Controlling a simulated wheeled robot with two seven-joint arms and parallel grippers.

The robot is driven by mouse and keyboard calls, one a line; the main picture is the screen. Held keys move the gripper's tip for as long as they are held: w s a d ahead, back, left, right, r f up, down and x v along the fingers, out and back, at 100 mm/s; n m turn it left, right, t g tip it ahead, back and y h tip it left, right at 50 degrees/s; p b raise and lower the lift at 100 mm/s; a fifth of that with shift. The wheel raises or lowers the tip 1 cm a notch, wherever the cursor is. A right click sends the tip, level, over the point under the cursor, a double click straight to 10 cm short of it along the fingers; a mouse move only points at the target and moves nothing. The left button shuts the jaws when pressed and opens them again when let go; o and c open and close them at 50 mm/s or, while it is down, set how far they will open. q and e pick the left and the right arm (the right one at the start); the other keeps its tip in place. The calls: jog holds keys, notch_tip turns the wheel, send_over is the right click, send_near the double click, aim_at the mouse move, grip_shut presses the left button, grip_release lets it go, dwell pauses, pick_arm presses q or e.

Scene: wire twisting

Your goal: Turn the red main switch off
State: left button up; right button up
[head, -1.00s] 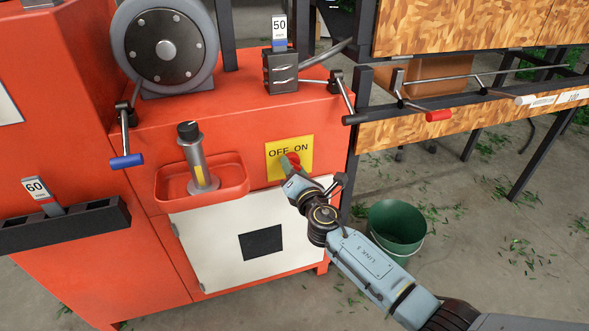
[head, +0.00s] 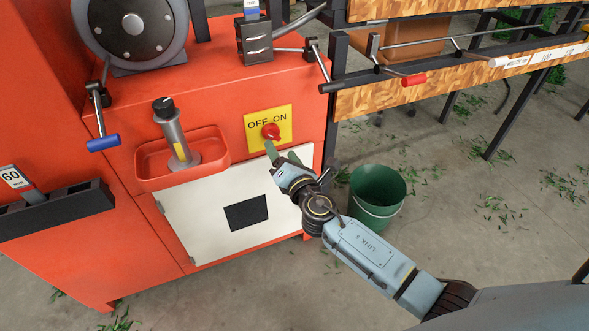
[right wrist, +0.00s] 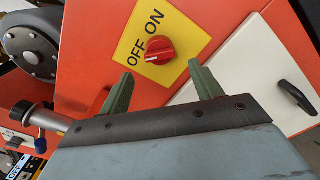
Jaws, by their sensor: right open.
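The red main switch (head: 270,131) is a round knob on a yellow plate (head: 284,119) marked OFF and ON, on the front of the red machine. My left gripper is not in view.
A red tray (head: 215,160) with a grey, black-topped cylinder (head: 175,135) is left of the switch. A white panel (head: 200,215) lies below. A green bucket (head: 377,190) stands on the floor at right. A blue-handled crank (head: 103,143) juts out at left.

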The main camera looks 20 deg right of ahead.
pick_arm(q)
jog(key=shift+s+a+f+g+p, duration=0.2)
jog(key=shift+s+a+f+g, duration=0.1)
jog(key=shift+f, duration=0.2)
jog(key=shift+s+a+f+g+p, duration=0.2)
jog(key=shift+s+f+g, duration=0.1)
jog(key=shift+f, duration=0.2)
pick_arm(e)
jog(key=s, duration=0.7)
jog(key=shift+s+d, duration=0.15)
jog(key=shift+s, duration=0.05)
